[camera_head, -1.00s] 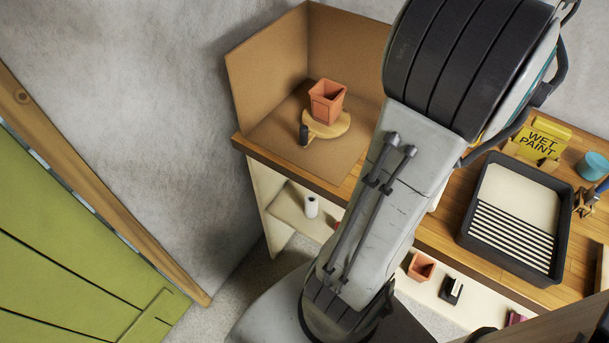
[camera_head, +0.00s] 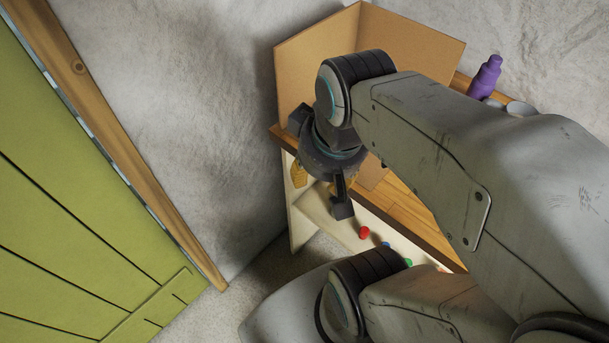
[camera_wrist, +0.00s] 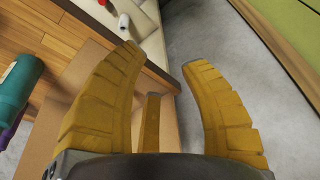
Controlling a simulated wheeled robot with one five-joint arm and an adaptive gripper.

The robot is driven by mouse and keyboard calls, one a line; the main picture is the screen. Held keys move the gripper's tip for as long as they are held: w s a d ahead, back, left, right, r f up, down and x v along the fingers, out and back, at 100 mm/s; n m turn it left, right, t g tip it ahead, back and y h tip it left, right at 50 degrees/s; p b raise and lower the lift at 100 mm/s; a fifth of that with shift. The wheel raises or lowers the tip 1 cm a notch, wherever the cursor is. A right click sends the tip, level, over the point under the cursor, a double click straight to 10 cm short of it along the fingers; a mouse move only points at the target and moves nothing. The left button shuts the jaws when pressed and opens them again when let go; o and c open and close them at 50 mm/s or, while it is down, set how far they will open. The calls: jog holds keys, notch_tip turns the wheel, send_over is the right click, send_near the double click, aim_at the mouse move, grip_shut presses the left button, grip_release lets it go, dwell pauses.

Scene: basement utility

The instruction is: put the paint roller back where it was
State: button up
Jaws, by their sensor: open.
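No paint roller can be made out for certain. A small white cylinder (camera_wrist: 124,20) lies on the pale lower shelf in the wrist view; I cannot tell whether it is the roller. In the head view my gripper (camera_head: 298,172) hangs at the left end of the workbench (camera_head: 408,208), mostly hidden behind my wrist. The cardboard corner panels (camera_head: 318,62) stand behind it. Most of the bench top is hidden by my arm.
A purple bottle (camera_head: 486,76) stands at the back of the bench. A teal bottle (camera_wrist: 18,88) shows at the left of the wrist view. A red item (camera_head: 364,232) is on the lower shelf (camera_head: 335,225). The green door (camera_head: 90,220) is at left, with bare floor between.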

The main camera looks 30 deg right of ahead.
jog(key=shift+s+a+f+n, duration=0.2)
jog(key=shift+a+n, duration=0.05)
jog(key=shift+a, duration=0.2)
jog(key=shift+s+a+f+n, duration=0.2)
jog(key=shift+a+n, duration=0.1)
jog(key=shift+a, duration=0.15)
jog(key=shift+s+a+f+n, duration=0.15)
jog(key=shift+s+a+n, duration=0.1)
jog(key=shift+a, duration=0.2)
jog(key=shift+d, duration=0.1)
